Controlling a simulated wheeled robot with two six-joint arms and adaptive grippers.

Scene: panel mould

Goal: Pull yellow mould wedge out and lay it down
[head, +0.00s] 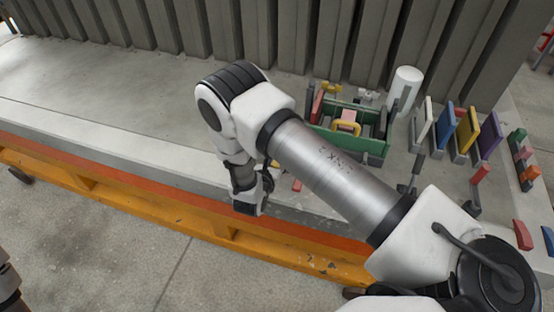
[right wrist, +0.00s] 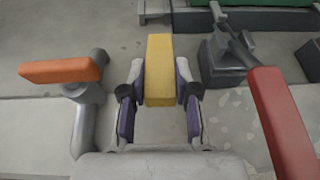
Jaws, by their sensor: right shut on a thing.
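The yellow mould wedge (right wrist: 158,70) stands out in the right wrist view as a yellow block between the two fingers of my right gripper (right wrist: 160,95). The gripper is shut on it, one finger on each side. The wedge's lower end and what lies under it are hidden, so I cannot tell whether it still touches the mould.
In the right wrist view an orange bar (right wrist: 60,71) on a grey post is at left and a red bar (right wrist: 283,125) at right, both near the fingers. A green toolbox (head: 372,146), a white cylinder (head: 404,88) and coloured panels stand right. The table's left part (head: 90,95) is clear.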

